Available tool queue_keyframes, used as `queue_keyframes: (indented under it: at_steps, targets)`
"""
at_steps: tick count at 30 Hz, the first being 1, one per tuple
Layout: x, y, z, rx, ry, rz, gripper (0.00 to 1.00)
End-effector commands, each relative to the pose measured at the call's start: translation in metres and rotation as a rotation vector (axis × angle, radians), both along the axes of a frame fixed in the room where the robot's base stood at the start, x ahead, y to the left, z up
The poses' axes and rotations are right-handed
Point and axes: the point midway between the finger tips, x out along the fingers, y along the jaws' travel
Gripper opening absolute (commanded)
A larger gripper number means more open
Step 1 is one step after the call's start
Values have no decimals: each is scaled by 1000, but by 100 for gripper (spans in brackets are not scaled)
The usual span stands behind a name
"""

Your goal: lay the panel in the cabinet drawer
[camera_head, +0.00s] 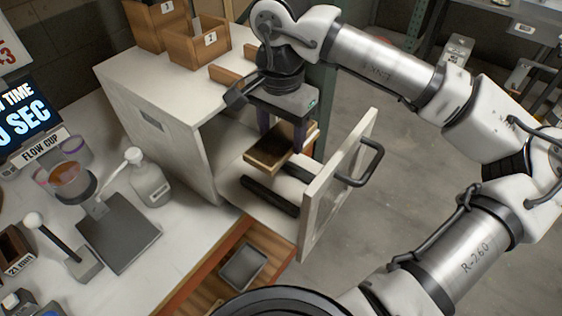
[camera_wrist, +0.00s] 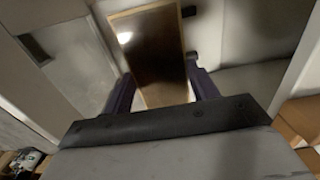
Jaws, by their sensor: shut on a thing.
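My gripper (camera_head: 284,138) points down over the open side of the white cabinet (camera_head: 150,82). It is shut on the panel (camera_head: 266,154), a dark brown board with a light wooden edge. In the wrist view the panel (camera_wrist: 150,60) lies between the two purple fingers of my gripper (camera_wrist: 162,90). The cabinet drawer (camera_head: 335,200) is pulled out, its white front with a black handle facing right. The panel is just above the drawer's inside, behind the front; I cannot tell whether it touches anything. My gripper and wrist hide part of the cabinet opening.
Wooden boxes (camera_head: 200,48) stand on the cabinet top. A bottle (camera_head: 150,182), a flow cup (camera_head: 70,182) and a dark plate (camera_head: 118,232) are on the white bench at left. A grey tray (camera_head: 243,266) lies in a wooden drawer below. Open floor lies to the right.

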Motion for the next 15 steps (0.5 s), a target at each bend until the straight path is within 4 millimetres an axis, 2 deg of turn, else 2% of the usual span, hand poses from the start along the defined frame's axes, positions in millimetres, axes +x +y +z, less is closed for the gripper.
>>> queue_keyframes:
  at_steps: [6, 15]
  targets:
    - [-1, 0, -48, 2, 2, 0, 34]
    - [0, 0, -80, 3, 2, -1, 34]
